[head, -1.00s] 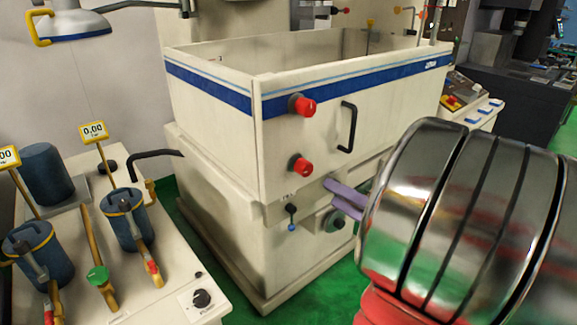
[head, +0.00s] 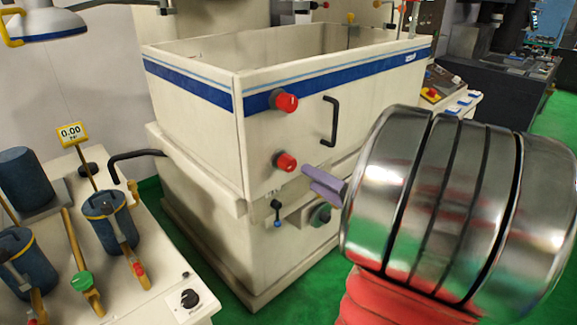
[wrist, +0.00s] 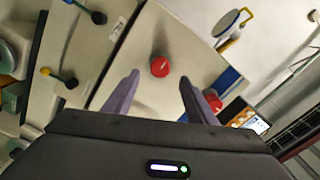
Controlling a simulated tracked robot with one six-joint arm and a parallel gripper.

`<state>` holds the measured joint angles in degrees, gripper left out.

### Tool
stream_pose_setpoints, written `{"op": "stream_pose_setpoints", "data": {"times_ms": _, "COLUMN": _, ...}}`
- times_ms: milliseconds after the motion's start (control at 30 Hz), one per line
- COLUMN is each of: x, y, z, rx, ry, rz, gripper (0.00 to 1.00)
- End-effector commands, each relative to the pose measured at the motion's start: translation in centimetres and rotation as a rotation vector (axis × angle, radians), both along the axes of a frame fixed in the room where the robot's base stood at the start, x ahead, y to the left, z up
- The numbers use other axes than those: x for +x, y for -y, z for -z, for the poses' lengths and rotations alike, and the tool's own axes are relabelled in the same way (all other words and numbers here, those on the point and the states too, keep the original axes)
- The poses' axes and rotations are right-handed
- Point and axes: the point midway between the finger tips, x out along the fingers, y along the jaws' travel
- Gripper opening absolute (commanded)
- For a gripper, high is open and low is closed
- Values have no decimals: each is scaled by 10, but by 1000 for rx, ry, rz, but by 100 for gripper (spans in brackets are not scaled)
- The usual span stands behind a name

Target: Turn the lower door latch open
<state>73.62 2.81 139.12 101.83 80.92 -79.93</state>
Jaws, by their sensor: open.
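The lower door latch (head: 285,161) is a red round knob on the front of the cream tank, below the matching upper latch (head: 284,101). My gripper (head: 309,178) has two purple fingers and is open, just right of and slightly below the lower latch in the head view. In the wrist view a red knob, which looks like the lower latch (wrist: 160,67), shows between and beyond the open fingers (wrist: 159,78). Nothing is between the fingertips, and they look apart from the knob. A second red part (wrist: 214,102) is partly hidden by the right finger.
A black door handle (head: 331,121) stands out right of the latches. A small lever with a blue tip (head: 277,214) and a round fitting (head: 320,214) sit below. A bench (head: 160,300) with blue cups is at the left.

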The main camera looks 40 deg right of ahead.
Motion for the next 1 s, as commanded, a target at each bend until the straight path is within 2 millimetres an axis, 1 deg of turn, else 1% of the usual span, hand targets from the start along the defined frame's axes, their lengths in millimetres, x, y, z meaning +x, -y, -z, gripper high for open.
{"op": "stream_pose_setpoints", "data": {"times_ms": 33, "x": 7, "y": -1, "z": 0, "rx": 0, "ry": -1, "rz": -4, "gripper": 51}}
{"op": "stream_pose_setpoints", "data": {"times_ms": 700, "x": 84, "y": -4, "z": 1, "rx": 0, "ry": -1, "rz": -5, "gripper": 51}}
{"op": "stream_pose_setpoints", "data": {"times_ms": 833, "x": 95, "y": -4, "z": 0, "rx": 1, "ry": -1, "rz": -4, "gripper": 51}}
{"op": "stream_pose_setpoints", "data": {"times_ms": 1000, "x": 100, "y": -4, "z": 0, "rx": 1, "ry": -1, "rz": -3, "gripper": 51}}
